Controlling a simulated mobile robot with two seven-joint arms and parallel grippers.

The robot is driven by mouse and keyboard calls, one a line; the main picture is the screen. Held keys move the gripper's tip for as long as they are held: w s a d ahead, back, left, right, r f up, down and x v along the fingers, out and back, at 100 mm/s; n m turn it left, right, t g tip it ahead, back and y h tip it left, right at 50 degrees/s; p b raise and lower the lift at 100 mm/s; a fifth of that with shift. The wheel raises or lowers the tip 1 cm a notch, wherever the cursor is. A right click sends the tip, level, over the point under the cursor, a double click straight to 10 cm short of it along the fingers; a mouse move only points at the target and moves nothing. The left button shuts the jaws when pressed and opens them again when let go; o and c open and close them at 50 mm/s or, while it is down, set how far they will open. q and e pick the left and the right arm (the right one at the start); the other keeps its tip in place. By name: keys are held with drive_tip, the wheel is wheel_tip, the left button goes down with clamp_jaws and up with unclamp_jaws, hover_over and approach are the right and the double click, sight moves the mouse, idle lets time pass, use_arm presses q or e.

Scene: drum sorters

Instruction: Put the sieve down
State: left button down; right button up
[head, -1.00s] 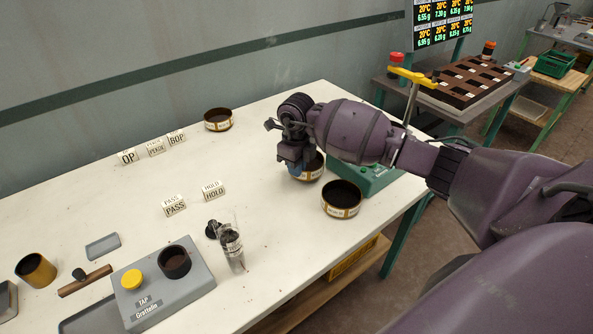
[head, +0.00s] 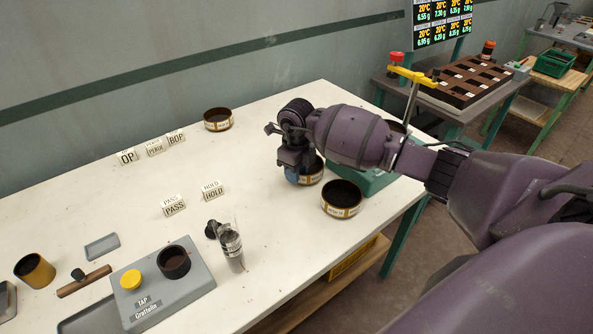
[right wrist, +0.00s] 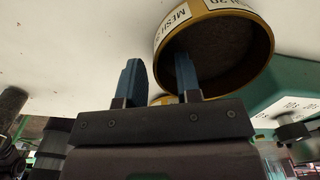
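A brass-coloured sieve (head: 310,179) with a dark inside stands on the white table, partly hidden by my right gripper. In the right wrist view it is large at the top right, its mesh label (right wrist: 175,24) showing. My right gripper (head: 291,174) points down at its left side. In the right wrist view the two blue fingers (right wrist: 158,62) stand apart: one outside the ring, the other overlapping its opening. Bare space shows beside the wall between them, so the gripper looks open. My left gripper is not in view.
Another sieve (head: 341,211) stands just in front on the right, and one (head: 218,126) farther back. A green base (head: 373,184) is close on the right. A clear cylinder (head: 231,245), label blocks (head: 174,206) and a grey tap unit (head: 196,280) stand left. The table's middle is clear.

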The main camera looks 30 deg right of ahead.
wheel_tip(320, 180, up, 12)
drive_tip(key=shift+r, duration=0.15)
idle(0.4)
idle(0.3)
